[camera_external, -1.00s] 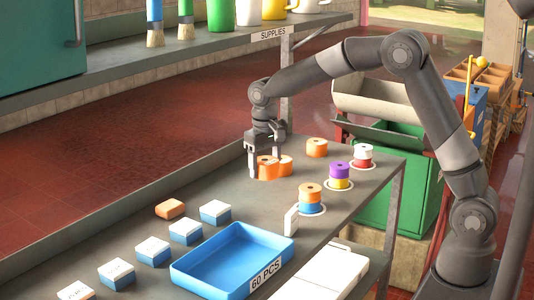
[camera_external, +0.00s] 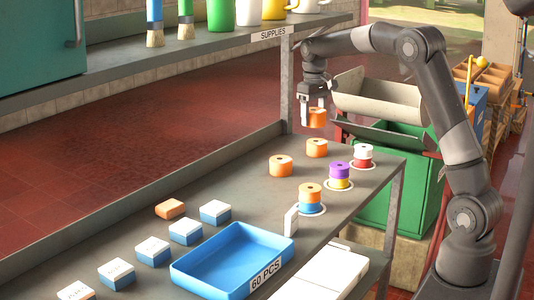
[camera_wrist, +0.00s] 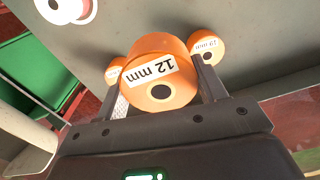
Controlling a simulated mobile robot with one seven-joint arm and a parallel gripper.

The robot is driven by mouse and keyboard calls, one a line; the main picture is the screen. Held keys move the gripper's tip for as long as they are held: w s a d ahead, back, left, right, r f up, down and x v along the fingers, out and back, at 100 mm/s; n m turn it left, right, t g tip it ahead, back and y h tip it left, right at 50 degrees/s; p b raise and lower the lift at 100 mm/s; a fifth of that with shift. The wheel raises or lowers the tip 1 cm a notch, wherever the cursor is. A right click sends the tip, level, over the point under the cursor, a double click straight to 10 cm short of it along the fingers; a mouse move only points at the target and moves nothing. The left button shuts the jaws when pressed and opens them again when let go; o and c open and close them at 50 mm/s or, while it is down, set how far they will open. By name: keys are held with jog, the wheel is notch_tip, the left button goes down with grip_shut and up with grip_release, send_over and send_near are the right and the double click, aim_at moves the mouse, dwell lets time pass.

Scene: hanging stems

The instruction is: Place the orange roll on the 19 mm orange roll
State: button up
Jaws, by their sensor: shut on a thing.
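My gripper (camera_external: 316,106) is shut on an orange roll (camera_external: 316,118), held high above the far end of the table. In the wrist view this held roll (camera_wrist: 150,68) reads "12 mm" and has a dark centre hole. Behind it to the right in that view, an orange roll labelled "19 mm" (camera_wrist: 209,46) sits on the table. A third orange roll (camera_wrist: 113,73) is partly hidden at the left, its label unreadable. In the external view two orange rolls stand apart on the table, one nearer (camera_external: 280,167) and one farther (camera_external: 317,148); labels are unreadable there.
Stacks stand along the right edge: orange on blue (camera_external: 310,195), purple on yellow (camera_external: 339,172), and white with red (camera_external: 363,156). A blue tray (camera_external: 190,277), several white-and-blue boxes (camera_external: 215,211) and an orange-and-white block (camera_external: 170,209) lie nearer. A green bin (camera_external: 398,200) stands beyond the table.

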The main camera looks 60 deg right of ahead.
jog(key=shift+d, duration=0.55)
send_over(280, 159)
notch_tip(280, 159, down, 7)
jog(key=shift+s+r, duration=0.1)
jog(key=shift+r, duration=0.1)
jog(key=shift+a+f, duration=0.1)
jog(key=shift+f, duration=1.9)
jog(key=shift+f, duration=0.2)
jog(key=o, duration=1.1)
jog(key=shift+c, duration=0.2)
